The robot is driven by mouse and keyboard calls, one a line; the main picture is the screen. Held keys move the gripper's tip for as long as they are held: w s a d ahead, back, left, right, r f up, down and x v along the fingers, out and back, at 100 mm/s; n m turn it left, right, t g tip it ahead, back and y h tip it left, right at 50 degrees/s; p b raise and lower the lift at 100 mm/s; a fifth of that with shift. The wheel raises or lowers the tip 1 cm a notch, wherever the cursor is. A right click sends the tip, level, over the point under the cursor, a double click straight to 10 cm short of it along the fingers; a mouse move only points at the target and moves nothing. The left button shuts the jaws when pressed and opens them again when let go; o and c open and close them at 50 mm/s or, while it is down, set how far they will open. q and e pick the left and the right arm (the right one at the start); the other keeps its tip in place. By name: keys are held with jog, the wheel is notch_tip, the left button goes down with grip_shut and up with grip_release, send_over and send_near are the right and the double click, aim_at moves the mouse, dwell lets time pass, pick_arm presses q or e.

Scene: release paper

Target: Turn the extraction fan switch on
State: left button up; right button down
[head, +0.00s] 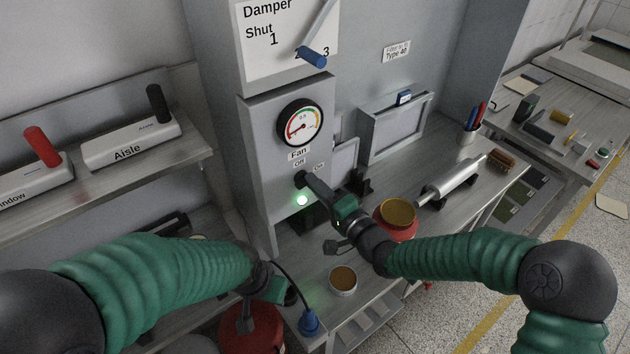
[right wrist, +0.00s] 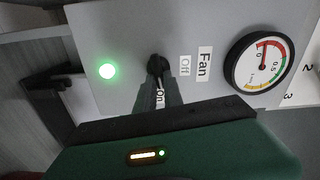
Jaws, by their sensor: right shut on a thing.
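The fan switch (head: 299,180) is a small black lever on the grey panel (head: 262,150), below the labels Fan, Off and On. In the right wrist view the switch (right wrist: 156,66) shows at the tips of my right gripper. My right gripper (head: 311,184) is shut on the switch, and its fingers hide part of it. The gripper also partly covers the On label (right wrist: 160,97). A green lamp (head: 302,200) below the switch is lit; it also glows in the right wrist view (right wrist: 108,71). My left gripper (head: 272,291) hangs low, left of the bench, its jaws unclear.
A round gauge (head: 301,123) sits above the switch, and a damper lever with a blue handle (head: 313,57) is higher up. A bowl with brown contents (head: 343,281), a red-based bowl (head: 397,213) and a metal roller (head: 450,181) stand on the bench near my right arm.

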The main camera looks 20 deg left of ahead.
jog(key=shift+w+d+m, duration=0.1)
jog(key=shift+w+m, duration=0.05)
jog(key=shift+m, duration=0.85)
jog(key=c, duration=1.7)
grip_release()
jog(key=shift+f, duration=0.1)
jog(key=shift+o, duration=1.2)
jog(key=shift+w, duration=0.1)
jog(key=shift+f, duration=0.1)
